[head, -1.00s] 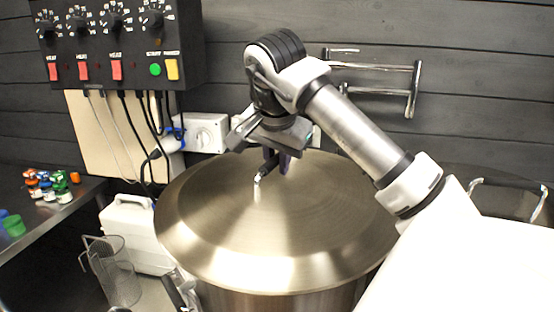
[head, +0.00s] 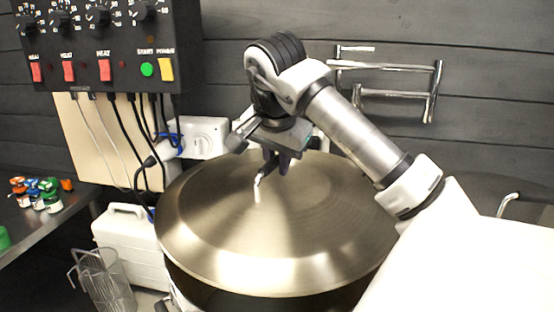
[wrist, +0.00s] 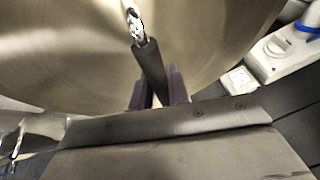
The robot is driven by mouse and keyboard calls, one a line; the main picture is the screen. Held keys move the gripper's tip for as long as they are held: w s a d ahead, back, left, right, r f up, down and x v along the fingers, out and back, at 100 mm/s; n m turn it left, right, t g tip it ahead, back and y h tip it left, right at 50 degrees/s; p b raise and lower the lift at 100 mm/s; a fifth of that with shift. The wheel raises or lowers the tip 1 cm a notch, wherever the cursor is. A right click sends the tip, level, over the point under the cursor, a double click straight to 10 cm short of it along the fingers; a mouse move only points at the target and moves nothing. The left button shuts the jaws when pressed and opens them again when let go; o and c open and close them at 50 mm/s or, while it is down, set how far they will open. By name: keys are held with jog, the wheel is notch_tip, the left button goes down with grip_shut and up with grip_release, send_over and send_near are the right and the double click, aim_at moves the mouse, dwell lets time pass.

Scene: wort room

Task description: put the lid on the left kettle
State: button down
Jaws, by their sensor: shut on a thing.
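The lid (head: 300,225) is a wide, shallow metal cone in the middle of the head view. Its dark bar handle with a shiny metal end (head: 260,181) stands up from the top. My gripper (head: 277,162) is shut on that handle, with purple fingers on either side of it; the wrist view shows the grip on the handle (wrist: 150,72) closely. The lid looks roughly level. Below its front edge there is a dark gap and a bit of pale metal rim (head: 182,299). The kettle beneath is mostly hidden by the lid, and I cannot tell whether they touch.
A control box (head: 110,45) with knobs and switches hangs at the upper left. A white jug (head: 128,240) and a mesh basket (head: 103,280) stand left of the lid. Small coloured bottles (head: 40,193) sit on the left counter. A metal wall rack (head: 390,85) is behind my arm.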

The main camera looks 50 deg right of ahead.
aim_at(277, 185)
jog(key=shift+f+b, duration=2.65)
jog(key=shift+f, duration=1.05)
jog(key=c, duration=1.3)
grip_release()
jog(key=shift+f, duration=0.1)
jog(key=p+v, duration=0.8)
jog(key=v, duration=0.6)
